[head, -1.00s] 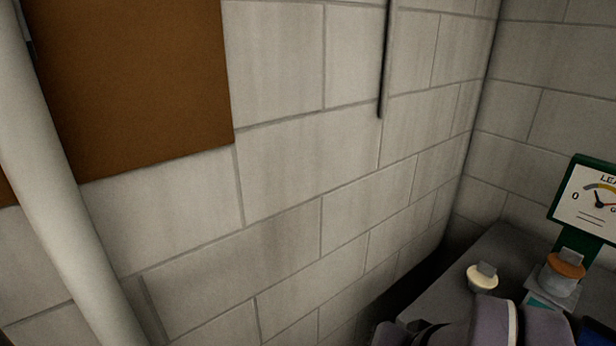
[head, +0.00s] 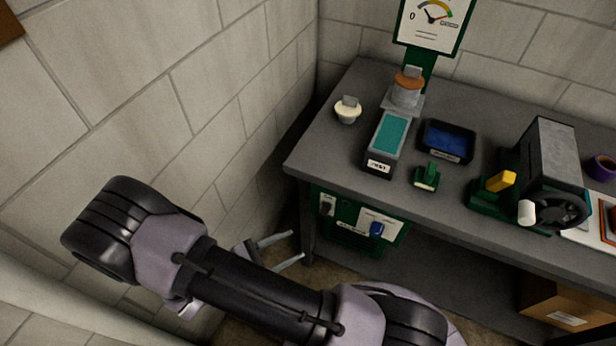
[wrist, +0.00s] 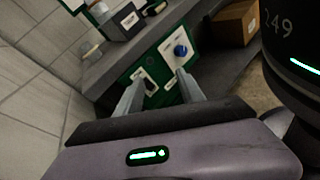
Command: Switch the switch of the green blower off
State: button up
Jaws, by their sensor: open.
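A green panel box (head: 345,238) sits under the front left part of the grey bench; it seems to be the green blower. A small dark switch (head: 327,205) on a pale plate is at its left, and a blue knob (head: 376,230) on a white plate at its right. The wrist view shows the switch (wrist: 148,84) and the knob (wrist: 181,50) too. The switch's position is too small to tell. My gripper (head: 297,247) is open and empty, left of the box. In the wrist view its fingers (wrist: 160,77) point at the box, apart from it as far as I can tell.
The grey bench (head: 470,212) holds a gauge board (head: 432,25), a teal-topped tray (head: 390,133), a blue-lined tray (head: 447,140) and a crank machine (head: 545,165). A bench leg stands just left of the box. A cardboard box (head: 565,305) is underneath. A block wall (head: 215,90) is at left.

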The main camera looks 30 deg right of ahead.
aim_at(323, 214)
notch_tip(323, 214, down, 11)
jog(key=s+d+n+t, duration=0.1)
jog(key=s+n+t, duration=0.1)
jog(key=n+t, duration=0.75)
jog(key=shift+g+y, duration=0.35)
jog(key=shift+y, duration=0.05)
jog(key=b+x, duration=0.2)
jog(key=x, duration=1.4)
jog(key=shift+w+d, duration=0.1)
jog(key=shift+w, duration=0.15)
jog(key=shift+w+d, duration=0.45)
jog(key=shift+d, duration=0.05)
